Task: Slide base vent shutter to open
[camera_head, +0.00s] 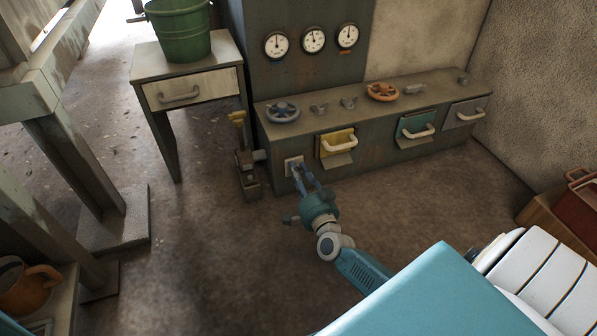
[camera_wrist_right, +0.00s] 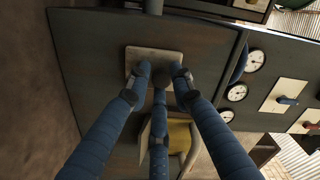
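A small pale square plate (camera_head: 291,165), which looks like the base vent shutter, sits low on the left end of the dark machine base's front. In the right wrist view the plate (camera_wrist_right: 172,55) lies flat on the dark panel. My right gripper (camera_head: 299,172) is right in front of it. Its blue fingers (camera_wrist_right: 160,73) reach the plate's lower edge, with tips drawn inward and small gaps between them. Whether they touch the plate or hold a knob on it is hidden. The shutter's slot does not show. My left gripper is not in view.
A yellow drawer (camera_head: 335,139) and a teal drawer (camera_head: 415,125) are to the right. A table with a green bucket (camera_head: 182,30) stands left. The floor in front is clear.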

